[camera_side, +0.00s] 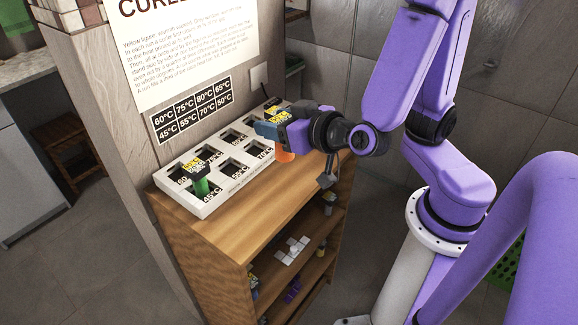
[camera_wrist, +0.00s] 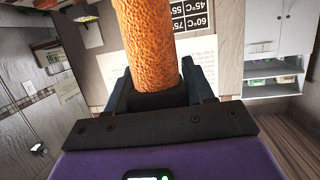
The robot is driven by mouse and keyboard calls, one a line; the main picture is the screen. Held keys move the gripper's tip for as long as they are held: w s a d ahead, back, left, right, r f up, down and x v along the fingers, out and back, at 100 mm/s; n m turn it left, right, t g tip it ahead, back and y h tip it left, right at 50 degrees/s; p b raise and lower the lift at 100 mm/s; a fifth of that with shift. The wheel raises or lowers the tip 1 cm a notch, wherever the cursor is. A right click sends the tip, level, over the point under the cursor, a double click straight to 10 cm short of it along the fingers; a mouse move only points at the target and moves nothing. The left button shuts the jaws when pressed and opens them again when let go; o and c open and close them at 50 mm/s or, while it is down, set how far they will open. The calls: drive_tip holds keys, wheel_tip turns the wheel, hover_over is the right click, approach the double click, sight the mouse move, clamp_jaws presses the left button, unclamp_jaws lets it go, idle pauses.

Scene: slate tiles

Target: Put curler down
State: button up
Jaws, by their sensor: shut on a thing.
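An orange curler with a rough surface (camera_wrist: 147,45) is held between the two fingers of my gripper (camera_wrist: 158,88) in the wrist view. In the side view its orange end (camera_side: 286,156) shows below my gripper (camera_side: 270,131), pointing down. A yellow and black top (camera_side: 279,117) shows just above the fingers and seems to belong to it. My gripper is above the right part of a white holder (camera_side: 207,210) with square openings marked with temperatures. A green curler (camera_side: 200,186) with a yellow and black top stands in the holder's near left end. My gripper hides some openings.
The holder rests on a wooden shelf unit (camera_side: 232,235) against a wall panel. A temperature chart (camera_side: 192,110) and a text sheet (camera_side: 185,55) are on the panel. Lower shelves carry small objects, including a white piece (camera_side: 292,250). Bare wood lies before the holder.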

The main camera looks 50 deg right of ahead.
drive_tip(key=s+a+m+h, duration=0.1)
drive_tip(key=s+m+h, duration=0.2)
drive_tip(key=s, duration=0.5)
drive_tip(key=shift+g+h, duration=0.6)
drive_tip(key=shift+w+a+f, duration=0.95)
drive_tip(key=shift+w+f, duration=1)
drive_tip(key=shift+f, duration=0.35)
drive_tip(key=shift+w+a+f, duration=0.9)
drive_tip(key=shift+w+f, duration=1.05)
drive_tip(key=shift+f, duration=0.3)
drive_tip(key=shift+w+a+f, duration=0.95)
drive_tip(key=shift+w+f, duration=1)
drive_tip(key=shift+f, duration=0.35)
drive_tip(key=shift+f, duration=0.15)
drive_tip(key=o, duration=1.2)
drive_tip(key=shift+c, duration=0.2)
